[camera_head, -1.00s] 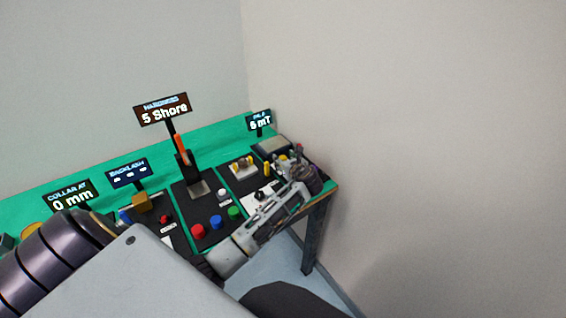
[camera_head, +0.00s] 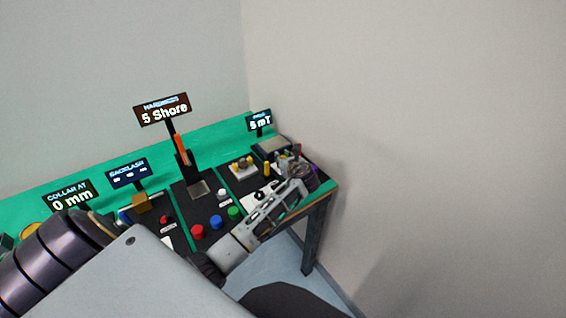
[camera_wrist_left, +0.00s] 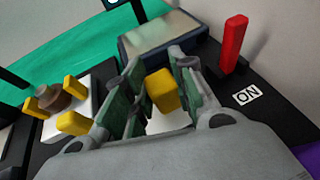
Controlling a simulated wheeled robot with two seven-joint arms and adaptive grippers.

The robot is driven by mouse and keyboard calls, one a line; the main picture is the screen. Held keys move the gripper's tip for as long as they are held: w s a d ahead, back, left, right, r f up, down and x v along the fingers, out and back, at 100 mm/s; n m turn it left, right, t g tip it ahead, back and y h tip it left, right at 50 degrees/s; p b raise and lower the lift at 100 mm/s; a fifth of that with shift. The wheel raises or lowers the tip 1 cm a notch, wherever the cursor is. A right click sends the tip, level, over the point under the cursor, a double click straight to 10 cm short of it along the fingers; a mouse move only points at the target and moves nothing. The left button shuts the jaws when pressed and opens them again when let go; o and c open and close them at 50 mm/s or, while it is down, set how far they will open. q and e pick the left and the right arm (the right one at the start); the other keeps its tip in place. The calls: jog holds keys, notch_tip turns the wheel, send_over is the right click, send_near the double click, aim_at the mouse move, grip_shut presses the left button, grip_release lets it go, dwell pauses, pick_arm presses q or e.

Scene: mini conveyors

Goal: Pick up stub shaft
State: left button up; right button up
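No part can be told for sure as the stub shaft. In the left wrist view, a yellow block (camera_wrist_left: 161,88) shows between the fingers of my left gripper (camera_wrist_left: 153,82), in front of a grey-topped box. The fingers stand apart, one on each side of it, and I see no clear grip on it. A brown round part (camera_wrist_left: 52,97) sits on a white pad among yellow pegs to the left; it also shows in the head view (camera_head: 241,166). In the head view my left gripper (camera_head: 284,180) is over the right end of the bench. My right gripper is out of view.
The green bench (camera_head: 100,183) carries black panels with buttons and sign posts. A red upright lever (camera_wrist_left: 233,42) stands close right of the fingers. The grey-topped box (camera_wrist_left: 160,35) is just beyond them. A wall bounds the bench's right side.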

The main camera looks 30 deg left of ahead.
aim_at(283, 157)
pick_arm(q)
grip_shut()
jog(key=shift+r, duration=0.7)
notch_tip(283, 157, up, 5)
jog(key=shift+f+p, duration=0.1)
jog(key=shift+p, duration=0.25)
notch_tip(283, 157, up, 3)
jog(key=shift+r, duration=0.35)
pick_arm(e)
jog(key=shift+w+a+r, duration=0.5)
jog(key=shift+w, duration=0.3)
